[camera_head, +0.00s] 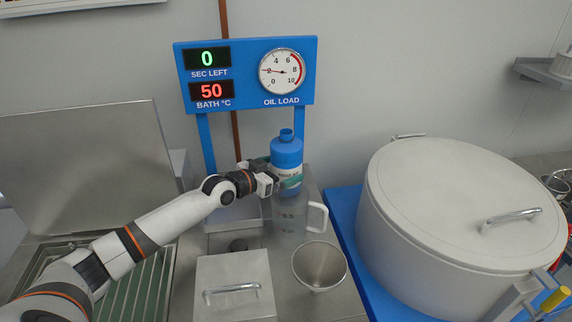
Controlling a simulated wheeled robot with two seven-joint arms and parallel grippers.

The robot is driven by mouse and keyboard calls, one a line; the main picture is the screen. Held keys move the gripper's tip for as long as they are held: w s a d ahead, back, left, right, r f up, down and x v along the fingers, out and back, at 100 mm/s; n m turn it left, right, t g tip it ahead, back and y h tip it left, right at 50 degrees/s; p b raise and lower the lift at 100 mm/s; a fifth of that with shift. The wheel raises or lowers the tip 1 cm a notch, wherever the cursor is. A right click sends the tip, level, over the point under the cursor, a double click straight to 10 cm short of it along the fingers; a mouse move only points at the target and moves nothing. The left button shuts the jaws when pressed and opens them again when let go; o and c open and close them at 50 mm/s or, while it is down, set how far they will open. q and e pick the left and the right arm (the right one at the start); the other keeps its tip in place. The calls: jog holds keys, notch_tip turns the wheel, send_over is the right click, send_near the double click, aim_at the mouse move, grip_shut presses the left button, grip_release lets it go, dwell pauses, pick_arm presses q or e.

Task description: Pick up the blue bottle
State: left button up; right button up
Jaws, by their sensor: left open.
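The blue bottle (287,153) stands upright at the centre of the view, with a pale label around its middle. Its lower part is hidden behind a clear jug. My left gripper (290,173) reaches in from the left at label height, its fingers open and one on each side of the bottle. I cannot tell whether the fingers touch it. My right gripper does not show.
A clear jug (290,222) with a handle and a metal cup (319,267) stand in front of the bottle. A lidded steel box (234,290) is at lower centre. A large lidded pot (450,215) fills the right. Behind is a blue gauge panel (246,97).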

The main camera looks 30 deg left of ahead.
pick_arm(q)
jog(key=x, duration=0.3)
jog(key=shift+s+a, duration=0.1)
jog(key=shift+s, duration=0.05)
jog(key=shift+c, duration=0.9)
jog(key=c, duration=1.5)
jog(key=shift+o, duration=0.2)
jog(key=shift+r, duration=0.15)
